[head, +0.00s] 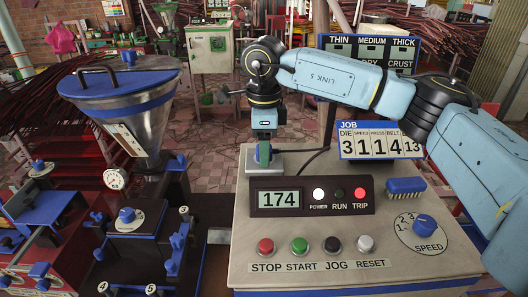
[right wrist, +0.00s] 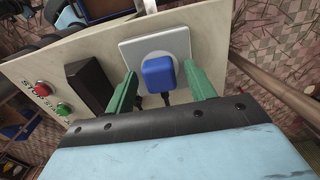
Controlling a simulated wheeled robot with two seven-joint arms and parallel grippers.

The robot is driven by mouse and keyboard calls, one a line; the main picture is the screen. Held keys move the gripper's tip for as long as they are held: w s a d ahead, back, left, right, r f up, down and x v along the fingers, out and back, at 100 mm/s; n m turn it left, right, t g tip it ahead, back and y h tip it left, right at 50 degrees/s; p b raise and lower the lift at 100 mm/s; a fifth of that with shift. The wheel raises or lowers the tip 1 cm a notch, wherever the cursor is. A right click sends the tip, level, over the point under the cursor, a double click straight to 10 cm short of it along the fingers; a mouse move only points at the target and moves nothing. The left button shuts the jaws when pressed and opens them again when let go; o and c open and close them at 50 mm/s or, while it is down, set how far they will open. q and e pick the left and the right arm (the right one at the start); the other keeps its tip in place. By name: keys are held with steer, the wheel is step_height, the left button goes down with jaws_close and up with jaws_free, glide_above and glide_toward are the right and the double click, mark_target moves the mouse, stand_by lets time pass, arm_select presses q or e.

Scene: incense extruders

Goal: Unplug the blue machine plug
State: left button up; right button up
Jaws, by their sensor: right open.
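The blue plug (right wrist: 158,78) sits in a light grey square socket plate (right wrist: 135,50) on the beige machine console in the right wrist view. My right gripper (right wrist: 161,74) has its two green fingers open, one on each side of the plug. I cannot tell whether either finger touches it. In the head view my right gripper (head: 264,158) points down at the back edge of the console (head: 345,225), and the plug is mostly hidden by it. A dark cable (head: 318,156) runs from there. My left gripper is not in view.
The console front holds a display (head: 278,199) reading 174, a lit red TRIP lamp (head: 359,193), several buttons and a blue speed knob (head: 424,222). A blue brush (head: 405,186) lies at right. A hopper machine (head: 140,110) stands left. A JOB board (head: 380,141) stands behind.

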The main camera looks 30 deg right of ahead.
steer(key=shift+c, duration=0.4)
jaws_close()
steer(key=shift+r+p, duration=2.1)
steer(key=shift+r, duration=0.95)
